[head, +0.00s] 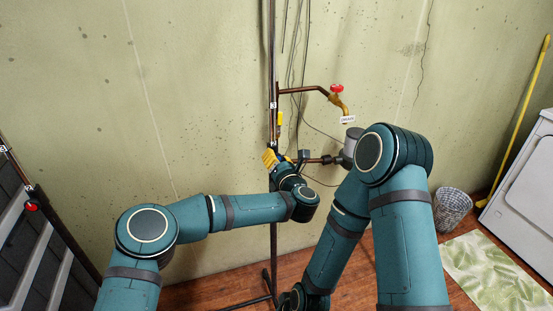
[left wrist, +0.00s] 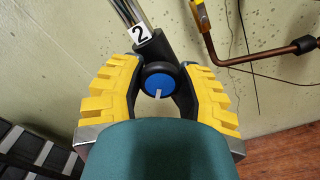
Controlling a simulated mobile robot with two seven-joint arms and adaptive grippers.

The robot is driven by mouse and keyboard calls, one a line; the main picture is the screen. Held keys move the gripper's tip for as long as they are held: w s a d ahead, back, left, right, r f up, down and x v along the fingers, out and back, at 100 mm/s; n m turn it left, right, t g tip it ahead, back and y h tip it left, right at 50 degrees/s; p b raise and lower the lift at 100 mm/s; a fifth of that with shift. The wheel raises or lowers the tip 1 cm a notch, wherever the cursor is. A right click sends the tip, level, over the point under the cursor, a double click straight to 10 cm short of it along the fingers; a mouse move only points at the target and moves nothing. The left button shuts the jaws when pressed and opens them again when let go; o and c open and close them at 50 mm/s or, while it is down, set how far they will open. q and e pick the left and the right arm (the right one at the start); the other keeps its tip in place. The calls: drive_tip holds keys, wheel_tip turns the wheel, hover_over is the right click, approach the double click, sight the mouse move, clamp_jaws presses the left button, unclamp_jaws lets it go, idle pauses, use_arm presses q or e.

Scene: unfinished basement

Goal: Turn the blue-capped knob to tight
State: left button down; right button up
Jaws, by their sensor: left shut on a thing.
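The blue-capped knob (left wrist: 160,86) sits on a dark round collar on the vertical pipe, just below a white tag with a 2 (left wrist: 140,33). A white pointer line on the blue cap points down in the left wrist view. My left gripper (left wrist: 162,80) has its yellow ridged fingers shut on the knob, one on each side. In the head view my left gripper (head: 272,159) is at the vertical pipe, and the knob is hidden there. My right arm folds down in front of the wall; its gripper is not visible. No tight marking can be made out.
A copper branch with a red-handled tap (head: 337,88) juts right above my left gripper. A lower branch leads to a grey cylinder (head: 353,144) beside my right arm. A yellow lever (head: 280,118) is on the pipe.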

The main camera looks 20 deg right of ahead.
use_arm(q)
drive_tip(key=m, duration=0.7)
drive_tip(key=shift+r, duration=0.1)
drive_tip(key=m, duration=0.4)
drive_tip(key=shift+p, duration=0.35)
drive_tip(key=m, duration=0.3)
drive_tip(key=shift+m, duration=0.3)
drive_tip(key=m+p, duration=0.1)
drive_tip(key=m, duration=0.2)
drive_tip(key=shift+m, duration=0.3)
drive_tip(key=m+p, duration=0.1)
drive_tip(key=m, duration=0.3)
drive_tip(key=shift+m, duration=0.3)
drive_tip(key=shift+m+p, duration=0.5)
drive_tip(key=shift+m, duration=0.4)
drive_tip(key=shift+m+p, duration=0.6)
drive_tip(key=shift+m, duration=1.2)
